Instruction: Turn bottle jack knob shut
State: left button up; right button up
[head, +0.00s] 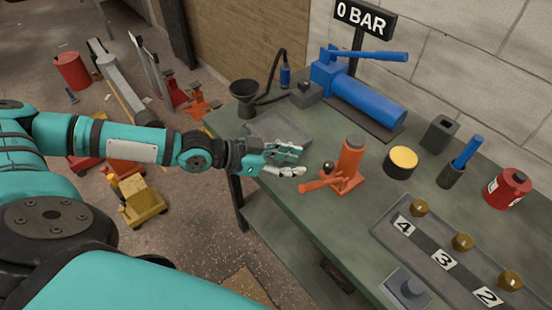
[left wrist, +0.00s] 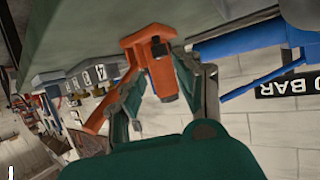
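The orange bottle jack (head: 350,158) stands upright on the green bench, with a handle lever or socket (head: 318,184) reaching out left at its base. A small dark knob (head: 328,166) shows on its near left side. My left gripper (head: 297,160) is just left of the jack, apart from it, with its fingers pointing toward it. In the left wrist view, turned upside down, the jack (left wrist: 160,75) appears between and beyond the two spread fingers. Nothing is held. My right gripper is not in view.
A grey tray (head: 268,128) lies behind my left gripper, with a black funnel (head: 244,92) beyond. A blue pump (head: 366,98), a yellow-topped can (head: 402,160) and a numbered rack (head: 449,250) with brass fittings surround the jack. The bench's left edge runs beneath my left forearm.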

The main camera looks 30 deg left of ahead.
pick_arm(q)
jog(key=shift+v, duration=1.95)
